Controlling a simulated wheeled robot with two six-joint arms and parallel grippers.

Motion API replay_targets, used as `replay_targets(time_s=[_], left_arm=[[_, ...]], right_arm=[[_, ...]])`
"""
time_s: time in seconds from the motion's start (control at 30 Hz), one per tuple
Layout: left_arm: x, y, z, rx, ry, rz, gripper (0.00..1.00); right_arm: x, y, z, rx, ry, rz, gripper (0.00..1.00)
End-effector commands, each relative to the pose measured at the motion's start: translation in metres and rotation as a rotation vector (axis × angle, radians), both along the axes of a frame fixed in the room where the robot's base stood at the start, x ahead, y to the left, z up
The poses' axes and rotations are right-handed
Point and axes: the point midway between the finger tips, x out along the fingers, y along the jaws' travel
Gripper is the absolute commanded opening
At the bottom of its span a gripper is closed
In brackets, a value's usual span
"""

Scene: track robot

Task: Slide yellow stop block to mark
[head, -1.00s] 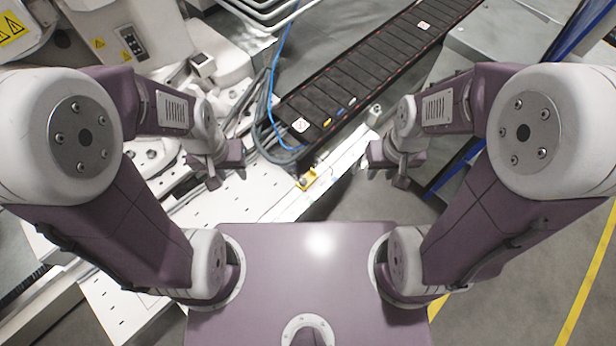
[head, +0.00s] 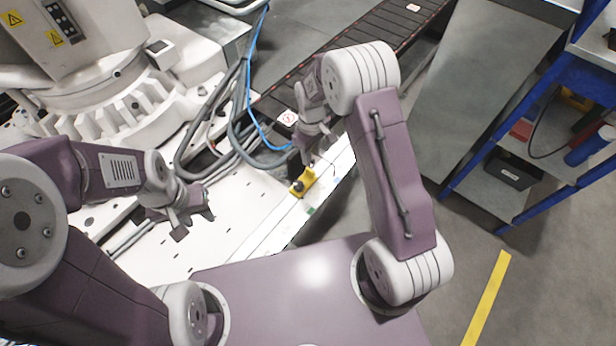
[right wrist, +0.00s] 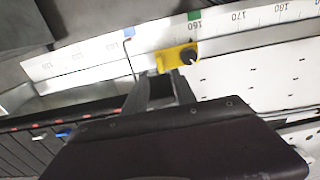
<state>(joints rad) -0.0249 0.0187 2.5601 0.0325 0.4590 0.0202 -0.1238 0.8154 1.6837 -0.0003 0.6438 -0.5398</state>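The yellow stop block (head: 303,181) with a black knob sits on the white rail at the conveyor's near end. In the right wrist view the yellow stop block (right wrist: 177,58) sits beside the printed scale (right wrist: 160,37), just below and left of a green mark (right wrist: 194,15) near 160. A blue mark (right wrist: 129,31) lies farther left. My right gripper (head: 309,155) is just above the block; its fingers (right wrist: 164,92) show a gap with nothing between them. My left gripper (head: 190,220) hangs over the white plate, empty, fingers apart.
A black conveyor (head: 340,65) runs away behind my right arm. Grey and blue cables (head: 247,100) lie left of the rail. A white robot base (head: 150,90) stands at the left. A blue-framed shelf (head: 510,160) stands at the right.

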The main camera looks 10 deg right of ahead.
Motion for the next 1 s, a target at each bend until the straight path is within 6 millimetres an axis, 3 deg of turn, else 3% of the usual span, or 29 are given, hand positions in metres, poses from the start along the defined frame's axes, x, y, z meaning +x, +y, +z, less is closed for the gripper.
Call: replay_targets(time_s=[0.17, 0.5, 0.9, 1.0], left_arm=[[0.000, 0.000, -0.005, 0.000, 0.000, 0.000, 0.36], [0.000, 0.000, -0.037, 0.000, 0.000, 0.000, 0.36], [0.000, 0.000, -0.040, 0.000, 0.000, 0.000, 0.36], [0.000, 0.000, -0.040, 0.000, 0.000, 0.000, 0.36]], right_arm=[[0.000, 0.000, -0.011, 0.000, 0.001, -0.001, 0.33], [0.000, 0.000, -0.078, 0.000, 0.000, -0.001, 0.33], [0.000, 0.000, -0.088, 0.000, -0.001, -0.001, 0.33], [0.000, 0.000, -0.087, 0.000, -0.001, -0.001, 0.05]])
